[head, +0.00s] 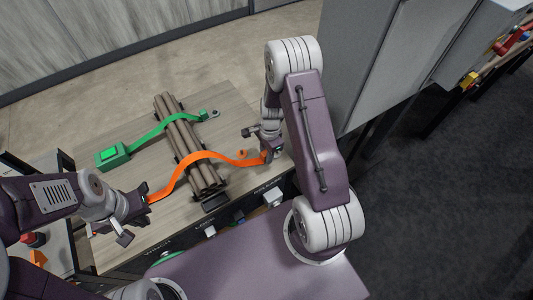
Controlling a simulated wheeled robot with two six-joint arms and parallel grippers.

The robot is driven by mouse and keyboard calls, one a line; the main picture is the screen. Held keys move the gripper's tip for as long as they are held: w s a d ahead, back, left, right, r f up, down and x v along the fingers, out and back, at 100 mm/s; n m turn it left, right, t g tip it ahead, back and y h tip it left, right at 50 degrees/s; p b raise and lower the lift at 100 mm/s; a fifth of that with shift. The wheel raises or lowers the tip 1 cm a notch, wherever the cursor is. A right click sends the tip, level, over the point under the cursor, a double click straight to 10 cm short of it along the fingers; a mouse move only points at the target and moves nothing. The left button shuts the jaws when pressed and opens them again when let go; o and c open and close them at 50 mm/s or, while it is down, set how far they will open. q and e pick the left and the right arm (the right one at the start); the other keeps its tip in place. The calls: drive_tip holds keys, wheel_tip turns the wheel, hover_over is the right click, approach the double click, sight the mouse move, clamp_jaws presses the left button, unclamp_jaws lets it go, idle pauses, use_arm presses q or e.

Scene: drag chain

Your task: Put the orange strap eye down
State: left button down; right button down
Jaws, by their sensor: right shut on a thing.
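The orange strap (185,170) runs over a bundle of brown pipes (190,142) on a wooden board. Its right end, with the eye, is at my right gripper (264,150), which is shut on it near the board's right edge. The eye is mostly hidden by the gripper. The strap's left end meets my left gripper (143,198) at the front left of the board. The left jaws are too small and covered to read.
A green strap (150,130) with a green buckle (110,155) crosses the pipes further back; its far end is near a grey ring (214,114). A grey cabinet (385,60) stands to the right. Bare board lies right of the pipes.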

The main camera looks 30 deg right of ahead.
drive_tip(key=shift+s+f, duration=0.1)
drive_tip(key=shift+f, duration=0.05)
drive_tip(key=c, duration=1.1)
unclamp_jaws()
wheel_tip(320, 180, up, 12)
drive_tip(key=s+a+r+n, duration=0.2)
drive_tip(key=s+n, duration=0.3)
drive_tip(key=n, duration=0.3)
drive_tip(key=s+a+r+n+t, duration=0.1)
drive_tip(key=s+a+r+n, duration=0.2)
drive_tip(key=s+n, duration=0.3)
drive_tip(key=a+n, duration=0.1)
drive_tip(key=n, duration=0.1)
drive_tip(key=shift+s+n+h+p, duration=0.2)
drive_tip(key=shift+n+h+p, duration=0.1)
drive_tip(key=shift+n+p, duration=0.1)
